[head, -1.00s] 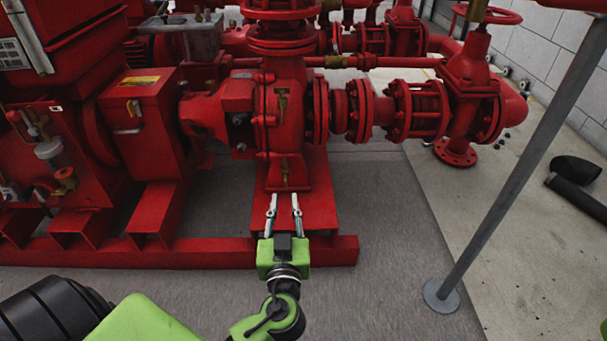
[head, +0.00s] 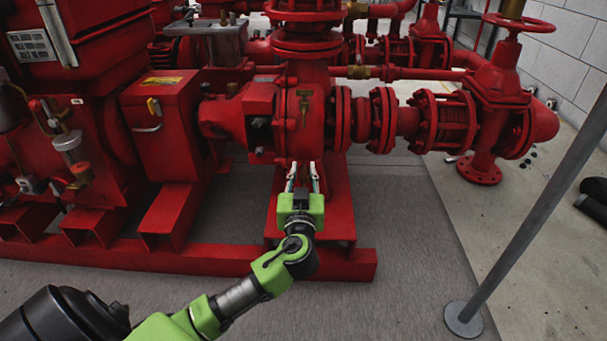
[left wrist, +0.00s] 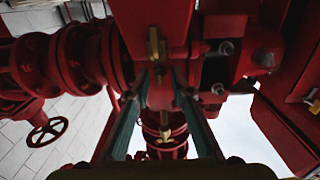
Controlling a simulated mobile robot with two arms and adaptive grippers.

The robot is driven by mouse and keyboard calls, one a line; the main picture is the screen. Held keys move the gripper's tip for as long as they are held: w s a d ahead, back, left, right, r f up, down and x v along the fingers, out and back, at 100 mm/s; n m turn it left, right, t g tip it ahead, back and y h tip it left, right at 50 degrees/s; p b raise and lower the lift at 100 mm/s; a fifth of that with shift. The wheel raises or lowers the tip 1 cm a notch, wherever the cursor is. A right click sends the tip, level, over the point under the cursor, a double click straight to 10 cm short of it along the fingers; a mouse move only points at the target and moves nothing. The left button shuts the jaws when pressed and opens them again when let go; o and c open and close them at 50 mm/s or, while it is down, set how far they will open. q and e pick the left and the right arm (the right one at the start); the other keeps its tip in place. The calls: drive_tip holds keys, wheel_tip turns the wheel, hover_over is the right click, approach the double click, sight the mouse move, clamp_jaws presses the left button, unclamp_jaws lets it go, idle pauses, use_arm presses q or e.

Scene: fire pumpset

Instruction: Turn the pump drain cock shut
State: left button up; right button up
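The pump drain cock (left wrist: 155,46) is a small brass fitting low on the red pump casing (head: 306,110). In the left wrist view it shows just past the tips of my fingers, roughly in line with the gap. In the head view my gripper largely hides it. My left gripper (head: 303,166) is open, its two thin fingers apart at the foot of the casing. The fingers also show in the left wrist view (left wrist: 163,80), with no object clearly clamped between them. Whether they touch the cock I cannot tell. My right gripper is out of view.
Another brass fitting (head: 304,96) sits higher on the casing. The red base rail (head: 190,260) runs below my left arm. A red flanged pipe (head: 440,120) and valve handwheel (head: 518,22) are on the right.

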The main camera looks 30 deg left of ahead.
use_arm(q)
clamp_jaws()
